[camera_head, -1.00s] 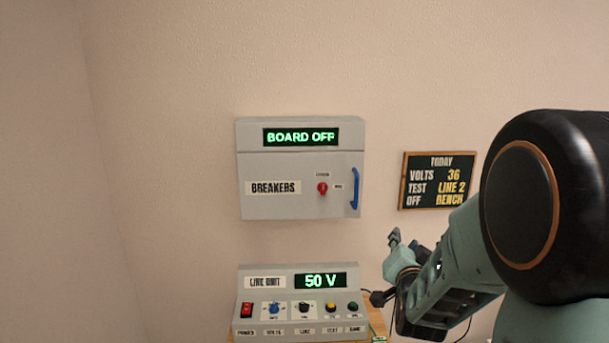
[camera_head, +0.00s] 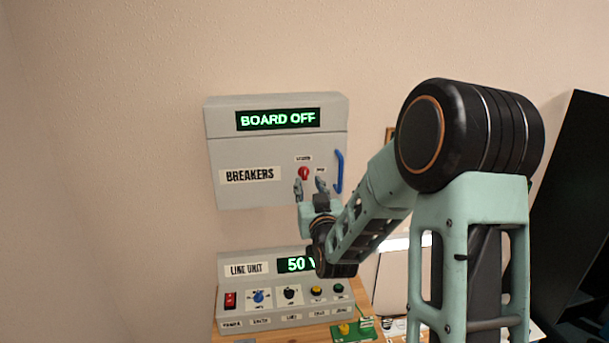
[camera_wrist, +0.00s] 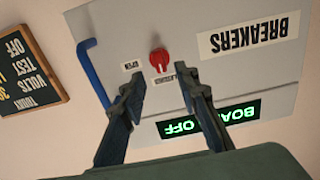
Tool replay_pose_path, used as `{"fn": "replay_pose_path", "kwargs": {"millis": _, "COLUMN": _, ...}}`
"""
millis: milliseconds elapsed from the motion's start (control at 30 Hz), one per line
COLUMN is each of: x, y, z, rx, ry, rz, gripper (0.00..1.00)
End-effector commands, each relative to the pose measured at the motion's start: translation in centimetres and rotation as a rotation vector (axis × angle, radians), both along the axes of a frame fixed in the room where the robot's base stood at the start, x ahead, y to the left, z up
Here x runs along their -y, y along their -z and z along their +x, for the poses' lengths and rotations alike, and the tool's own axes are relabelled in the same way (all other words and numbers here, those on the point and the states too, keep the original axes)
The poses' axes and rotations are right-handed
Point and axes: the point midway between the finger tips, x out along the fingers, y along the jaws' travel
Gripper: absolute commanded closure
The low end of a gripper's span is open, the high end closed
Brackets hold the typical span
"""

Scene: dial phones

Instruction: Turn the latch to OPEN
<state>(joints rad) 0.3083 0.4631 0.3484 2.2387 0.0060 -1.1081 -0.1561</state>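The latch is a red knob (camera_head: 304,173) on the front of the grey breaker box (camera_head: 222,150), below the display reading BOARD OFF. In the wrist view the red latch (camera_wrist: 159,60) shows between two small labels, one reading OPEN (camera_wrist: 132,65) and one that seems to read CLOSED (camera_wrist: 187,76). The latch appears turned to the CLOSED label. My gripper (camera_head: 310,187) is just below and in front of the latch, fingers apart and empty. In the wrist view the fingertips of my gripper (camera_wrist: 160,88) frame the space before the latch, not touching it.
A blue handle (camera_head: 339,171) stands out right of the latch. Below is the line unit (camera_head: 262,318) with several knobs and a 50 V display, partly behind my arm. A dark notice board (camera_wrist: 25,70) hangs beside the box. The wall left of the box is clear.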

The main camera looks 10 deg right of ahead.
Motion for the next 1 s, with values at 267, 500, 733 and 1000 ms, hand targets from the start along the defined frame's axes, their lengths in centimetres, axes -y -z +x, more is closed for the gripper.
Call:
{"fn": "replay_pose_path", "kwargs": {"millis": 267, "x": 0.0, "y": 0.0, "z": 4.3, "rx": 0.000, "ry": 0.001, "rz": 0.002, "gripper": 0.71}}
{"fn": "replay_pose_path", "kwargs": {"millis": 500, "x": 0.0, "y": 0.0, "z": 5.7, "rx": 0.000, "ry": 0.000, "rz": 0.001, "gripper": 0.71}}
{"fn": "replay_pose_path", "kwargs": {"millis": 733, "x": 0.0, "y": 0.0, "z": 5.8, "rx": 0.000, "ry": 0.000, "rz": 0.001, "gripper": 0.71}}
{"fn": "replay_pose_path", "kwargs": {"millis": 1000, "x": 0.0, "y": 0.0, "z": 5.8, "rx": 0.000, "ry": 0.001, "rz": 0.001, "gripper": 0.96}}
